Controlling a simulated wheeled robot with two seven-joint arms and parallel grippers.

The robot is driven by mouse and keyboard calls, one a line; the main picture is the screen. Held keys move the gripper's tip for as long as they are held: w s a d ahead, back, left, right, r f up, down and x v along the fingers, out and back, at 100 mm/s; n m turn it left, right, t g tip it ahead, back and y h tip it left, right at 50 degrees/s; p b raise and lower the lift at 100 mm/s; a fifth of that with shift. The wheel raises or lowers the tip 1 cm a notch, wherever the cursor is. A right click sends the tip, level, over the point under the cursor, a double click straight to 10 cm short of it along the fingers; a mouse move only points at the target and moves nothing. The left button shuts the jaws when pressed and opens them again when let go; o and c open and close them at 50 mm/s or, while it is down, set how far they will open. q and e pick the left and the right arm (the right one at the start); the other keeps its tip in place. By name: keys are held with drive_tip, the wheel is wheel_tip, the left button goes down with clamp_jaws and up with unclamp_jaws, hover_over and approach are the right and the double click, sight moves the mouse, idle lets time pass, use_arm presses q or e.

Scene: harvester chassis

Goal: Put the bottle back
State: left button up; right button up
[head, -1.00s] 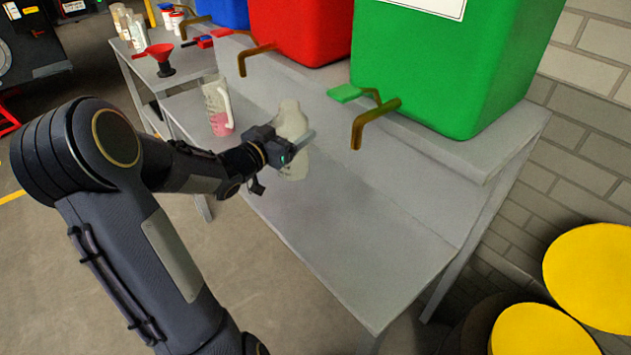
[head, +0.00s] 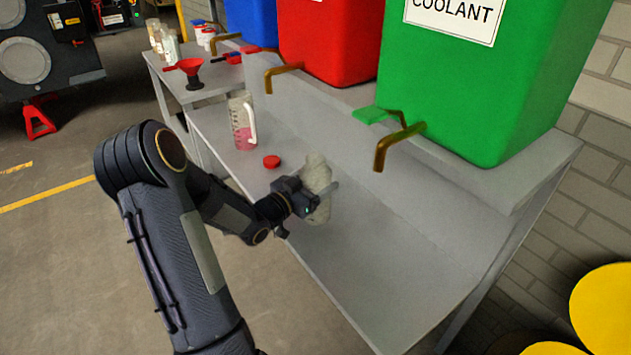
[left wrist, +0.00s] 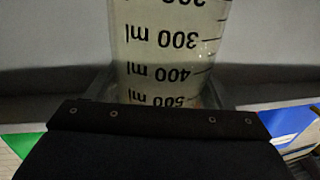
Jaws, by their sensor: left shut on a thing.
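The bottle (head: 317,191) is pale and translucent and stands about upright at the bench (head: 375,285), left of the green tank's tap. My left gripper (head: 318,197) is shut on it, holding it from the left side. The left wrist view shows the bottle (left wrist: 170,45) between the fingers, with upside-down black ml marks on its wall. I cannot tell whether its base touches the bench. A red cap (head: 271,161) lies on the bench behind my gripper. My right gripper is not in view.
A jug (head: 242,122) with pink liquid stands farther back. Red, blue and green (head: 470,90) tanks with brass taps stand on the raised shelf. A red funnel (head: 192,72) and other bottles are on the far table. The bench's near right part is clear.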

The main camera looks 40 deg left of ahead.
use_arm(q)
drive_tip(key=shift+f, duration=0.2)
drive_tip(key=o, duration=1.2)
drive_tip(key=shift+r, duration=0.1)
drive_tip(key=shift+r, duration=0.1)
